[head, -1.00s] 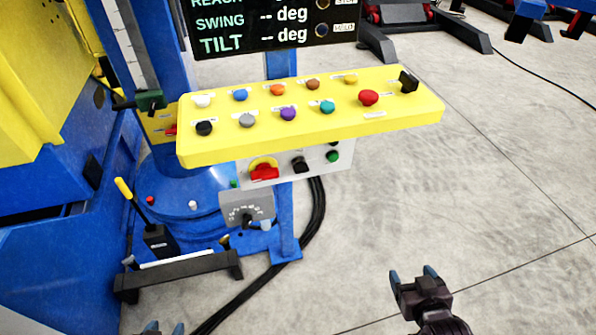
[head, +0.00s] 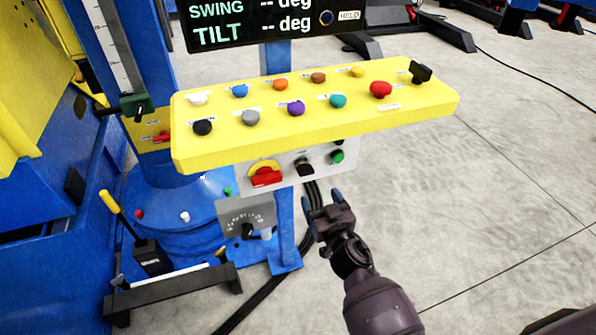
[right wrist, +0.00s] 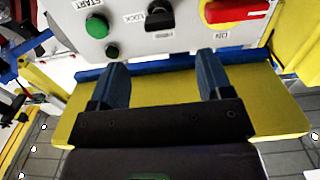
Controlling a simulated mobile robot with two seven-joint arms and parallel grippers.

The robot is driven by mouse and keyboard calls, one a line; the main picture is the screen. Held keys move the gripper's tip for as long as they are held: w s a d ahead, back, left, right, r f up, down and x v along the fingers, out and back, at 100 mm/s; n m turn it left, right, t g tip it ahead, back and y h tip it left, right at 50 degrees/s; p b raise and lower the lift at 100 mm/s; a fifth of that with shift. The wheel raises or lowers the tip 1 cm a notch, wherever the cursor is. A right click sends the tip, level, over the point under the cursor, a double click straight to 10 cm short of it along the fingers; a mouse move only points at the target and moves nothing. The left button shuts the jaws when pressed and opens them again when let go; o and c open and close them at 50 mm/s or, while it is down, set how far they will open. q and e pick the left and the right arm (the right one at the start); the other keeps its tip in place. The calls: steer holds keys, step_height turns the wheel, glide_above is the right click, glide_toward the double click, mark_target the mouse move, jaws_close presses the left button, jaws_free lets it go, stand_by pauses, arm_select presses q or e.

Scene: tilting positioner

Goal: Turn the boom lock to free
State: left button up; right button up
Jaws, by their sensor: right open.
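A black rotary knob (head: 304,166) sits in the middle of the grey switch panel under the yellow console. In the right wrist view the knob (right wrist: 159,19) has a small label beside it that appears to read LOCK. Its exact turn position is hard to tell. My right gripper (head: 322,198) is open and empty, below the panel and just under the knob and green button, apart from them. In the right wrist view its two fingertips (right wrist: 163,68) stand apart, with the knob beyond the gap between them. My left gripper is not in view.
A red switch (head: 265,176) and a green button (head: 337,157) flank the knob. The yellow console (head: 430,105) overhangs the panel. A grey dial box (head: 240,217) and black cables (head: 262,292) are lower down.

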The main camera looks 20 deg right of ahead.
mark_target(308, 175)
steer(key=w+b, duration=0.1)
steer(key=w, duration=0.8)
steer(key=shift+a+f, duration=0.1)
steer(key=shift+a, duration=0.05)
steer(key=shift+w, duration=0.9)
steer(key=c, duration=0.9)
